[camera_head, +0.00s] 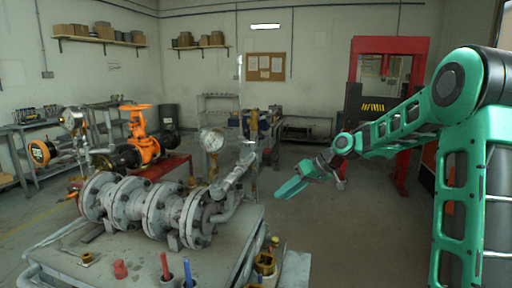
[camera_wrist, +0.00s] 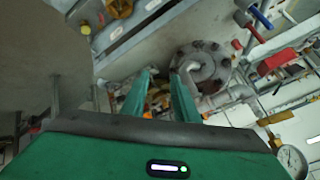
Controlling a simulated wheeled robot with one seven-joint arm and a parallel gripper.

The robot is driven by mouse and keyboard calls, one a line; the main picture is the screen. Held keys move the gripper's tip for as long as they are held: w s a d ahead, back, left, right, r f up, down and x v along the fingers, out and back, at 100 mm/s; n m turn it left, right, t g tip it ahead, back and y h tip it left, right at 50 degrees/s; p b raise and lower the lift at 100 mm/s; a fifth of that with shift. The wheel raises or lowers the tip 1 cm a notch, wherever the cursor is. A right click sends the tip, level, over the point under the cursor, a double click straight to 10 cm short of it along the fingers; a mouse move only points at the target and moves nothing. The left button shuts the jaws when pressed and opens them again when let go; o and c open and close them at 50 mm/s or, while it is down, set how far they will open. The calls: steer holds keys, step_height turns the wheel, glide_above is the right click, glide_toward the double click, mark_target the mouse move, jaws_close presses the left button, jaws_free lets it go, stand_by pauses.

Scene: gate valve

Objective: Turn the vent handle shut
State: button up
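I cannot tell for certain which part is the vent handle. My gripper (camera_head: 292,184) is in the air to the right of the pipe, apart from it. In the wrist view my gripper (camera_wrist: 162,76) has two green fingers with a gap between them and nothing held. The round flange (camera_wrist: 203,66) and bent pipe (camera_wrist: 229,97) show beyond the fingertips.
An orange valve (camera_head: 141,137) stands behind at left on a red stand. A red frame (camera_head: 385,90) stands behind my arm. The floor right of the cart is clear.

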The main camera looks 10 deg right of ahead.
steer(key=w+r+n+t+y, duration=0.2)
steer(key=w+r+y, duration=0.25)
steer(key=w, duration=0.25)
steer(key=n+t+y, duration=0.1)
steer(key=t+y, duration=0.1)
steer(key=y, duration=0.2)
glide_toward(257, 145)
steer(key=w, duration=0.1)
steer(key=x, duration=1)
steer(key=shift+r, duration=0.15)
steer(key=shift+d, duration=0.1)
jaws_close()
